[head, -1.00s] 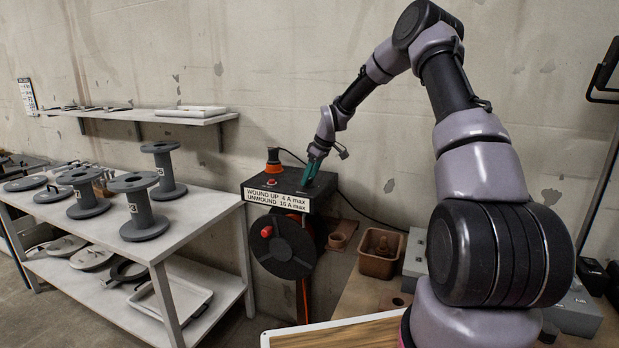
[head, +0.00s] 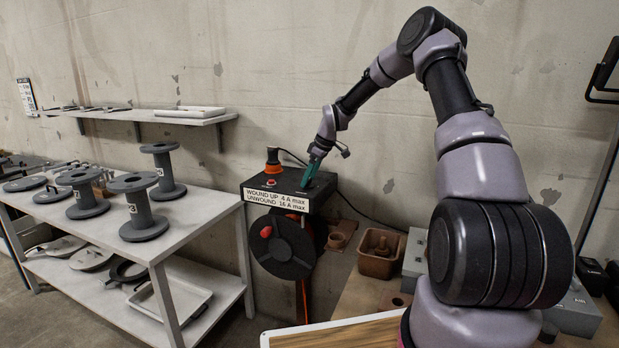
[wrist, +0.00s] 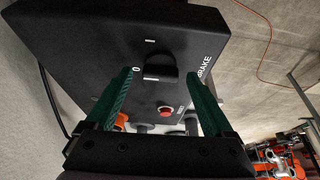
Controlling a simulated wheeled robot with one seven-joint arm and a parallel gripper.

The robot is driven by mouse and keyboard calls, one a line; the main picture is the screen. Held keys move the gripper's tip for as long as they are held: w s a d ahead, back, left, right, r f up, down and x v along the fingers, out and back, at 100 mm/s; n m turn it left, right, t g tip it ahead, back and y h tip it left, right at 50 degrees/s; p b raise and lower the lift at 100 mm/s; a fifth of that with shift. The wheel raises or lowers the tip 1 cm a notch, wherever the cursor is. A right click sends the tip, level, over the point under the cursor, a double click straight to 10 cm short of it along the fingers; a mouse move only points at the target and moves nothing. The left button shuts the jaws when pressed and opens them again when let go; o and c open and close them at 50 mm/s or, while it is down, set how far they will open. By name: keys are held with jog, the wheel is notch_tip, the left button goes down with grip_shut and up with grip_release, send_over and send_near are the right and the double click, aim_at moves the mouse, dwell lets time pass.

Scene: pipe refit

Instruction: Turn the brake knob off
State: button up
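The brake knob (wrist: 160,68) is a black knob on the dark top panel of the control box (wrist: 85,45), beside the white word BRAKE and a 0 mark in the wrist view. My gripper (wrist: 160,76) has its two green fingers apart, one on each side of the knob in the picture. Gaps show between knob and fingers, so it is not gripped. In the head view my gripper (head: 307,180) points down at the right part of the box top. There the knob is too small or hidden to make out.
A red button (wrist: 163,112) sits on the same panel near the knob. In the head view a black-and-orange piece (head: 273,160) stands on the box's back left, and a dark reel (head: 283,250) hangs in front. A shelf table (head: 190,220) with spools stands left.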

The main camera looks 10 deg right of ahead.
jog(key=v, duration=1)
jog(key=shift+d+r, duration=0.15)
jog(key=shift+r, duration=0.2)
jog(key=shift+s+r, duration=0.1)
jog(key=shift+s, duration=0.05)
jog(key=s+r+m+t+h, duration=0.1)
jog(key=s+r+m, duration=0.3)
jog(key=s+r, duration=0.55)
jog(key=s+r+m+t+h, duration=0.1)
jog(key=s+r+m+h, duration=0.15)
jog(key=s+r, duration=0.7)
jog(key=s+d+m+t+y, duration=0.2)
jog(key=s+m, duration=0.7)
jog(key=s, duration=1.3)
jog(key=shift+s+f+t, duration=0.4)
